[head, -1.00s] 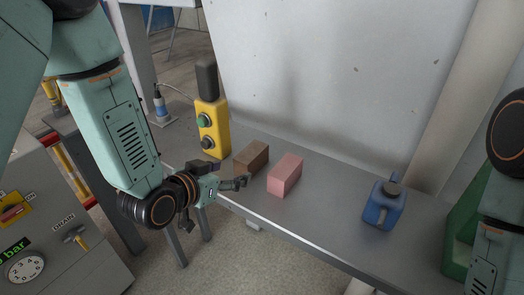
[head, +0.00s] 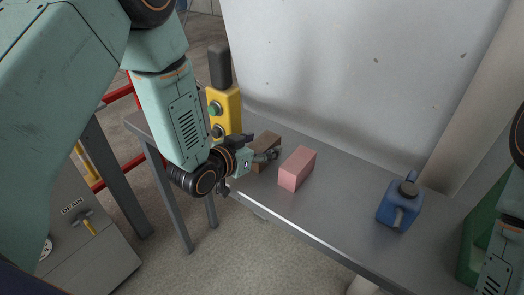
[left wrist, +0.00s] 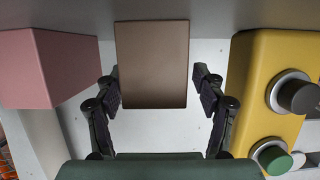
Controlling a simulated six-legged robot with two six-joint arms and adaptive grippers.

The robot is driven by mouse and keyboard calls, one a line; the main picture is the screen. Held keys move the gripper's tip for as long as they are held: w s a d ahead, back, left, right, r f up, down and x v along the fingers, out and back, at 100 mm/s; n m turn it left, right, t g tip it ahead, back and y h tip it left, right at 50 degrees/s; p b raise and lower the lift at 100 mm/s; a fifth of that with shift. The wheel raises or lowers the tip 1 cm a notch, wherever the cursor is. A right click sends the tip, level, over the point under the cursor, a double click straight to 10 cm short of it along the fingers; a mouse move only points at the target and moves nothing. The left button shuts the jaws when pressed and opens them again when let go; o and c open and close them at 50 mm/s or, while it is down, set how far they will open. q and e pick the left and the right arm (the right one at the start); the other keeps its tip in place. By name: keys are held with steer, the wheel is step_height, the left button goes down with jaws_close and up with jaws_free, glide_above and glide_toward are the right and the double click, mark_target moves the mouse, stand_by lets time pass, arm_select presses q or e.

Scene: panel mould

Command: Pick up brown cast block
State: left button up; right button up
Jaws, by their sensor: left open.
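The brown cast block (head: 266,147) lies on the grey metal bench, between a yellow button box and a pink block. In the left wrist view the brown block (left wrist: 153,62) is centred, between and just ahead of the two fingers. My left gripper (head: 268,156) is open at the block's near side and hides part of it. In the left wrist view its fingers (left wrist: 160,88) stand apart on either side of the block, with gaps showing. Part of my right arm shows at the right edge of the head view, but its gripper is out of sight.
The pink block (head: 297,168) lies close on the right of the brown block. The yellow button box (head: 224,110) with its dark top stands close behind on the left. A blue can (head: 397,205) and a green object (head: 487,235) are farther right. The bench (head: 340,205) is clear between.

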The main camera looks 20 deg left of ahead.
arm_select(q)
steer(key=shift+d+r, duration=0.15)
steer(key=shift+d, duration=0.3)
steer(key=shift+w+a+f, duration=0.3)
steer(key=shift+w, duration=0.05)
steer(key=c, duration=0.3)
steer(key=shift+s+d+r, duration=0.2)
steer(key=shift+s+r, duration=0.05)
steer(key=shift+s, duration=0.05)
steer(key=c, duration=0.5)
steer(key=shift+w+a+f, duration=0.15)
steer(key=shift+w, duration=0.05)
steer(key=c, duration=0.6)
steer(key=shift+s, duration=0.1)
jaws_close()
